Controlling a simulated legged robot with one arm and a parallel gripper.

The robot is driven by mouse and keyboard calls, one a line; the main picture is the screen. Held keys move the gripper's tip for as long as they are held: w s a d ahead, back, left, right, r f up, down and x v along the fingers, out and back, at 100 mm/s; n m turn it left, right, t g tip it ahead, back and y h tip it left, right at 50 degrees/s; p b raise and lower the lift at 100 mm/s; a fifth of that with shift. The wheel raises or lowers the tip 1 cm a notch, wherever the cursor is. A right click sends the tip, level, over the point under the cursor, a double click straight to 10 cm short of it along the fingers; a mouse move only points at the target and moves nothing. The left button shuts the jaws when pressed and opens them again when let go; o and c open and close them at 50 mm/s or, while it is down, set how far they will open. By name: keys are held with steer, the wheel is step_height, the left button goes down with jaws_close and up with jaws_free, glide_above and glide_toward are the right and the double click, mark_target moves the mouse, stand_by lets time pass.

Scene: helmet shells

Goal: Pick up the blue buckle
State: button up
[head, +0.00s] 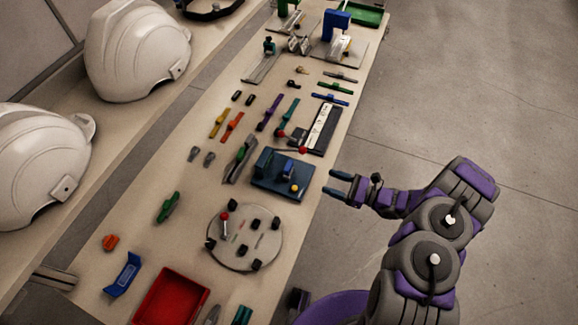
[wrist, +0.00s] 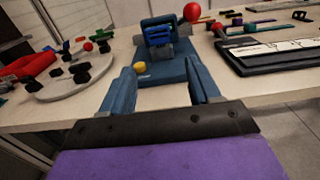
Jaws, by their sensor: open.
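Which thing is the blue buckle I cannot tell for certain. A blue curved piece (head: 123,275) lies near the table's left edge, beside the red tray. A slim blue piece (head: 333,100) lies farther up the table near its right edge. In the wrist view, a bright blue part (wrist: 159,33) sits on top of the dark blue fixture (wrist: 150,70). The fixture (head: 270,186) also shows in the head view near the table's right edge. My gripper (head: 338,184) is open and empty, just off the right edge; in the wrist view its fingers (wrist: 160,75) point at the fixture.
A round grey plate (head: 268,262) with black blocks and a red-knobbed handle is nearer than the fixture. The red tray (head: 170,300) is at the bottom. White helmets (head: 138,50) stand on the left. Several small coloured parts and jigs fill the far table. The floor on the right is clear.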

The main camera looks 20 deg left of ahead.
mark_target(291, 168)
steer(key=a, duration=0.4)
steer(key=a+b, duration=0.1)
steer(key=a, duration=0.6)
steer(key=shift+w+a+b, duration=0.3)
steer(key=shift+w+b, duration=0.05)
steer(key=shift+b, duration=0.05)
steer(key=shift+w+a+r+b, duration=0.1)
steer(key=shift+a+b, duration=0.25)
steer(key=shift+a, duration=1.1)
steer(key=shift+w+a+r+b, duration=0.1)
steer(key=shift+a+b, duration=0.2)
steer(key=shift+a, duration=1.1)
steer(key=shift+c, duration=0.3)
steer(key=shift+d, duration=0.1)
steer(key=c, duration=0.7)
steer(key=shift+c, duration=0.2)
steer(key=shift+r, duration=0.1)
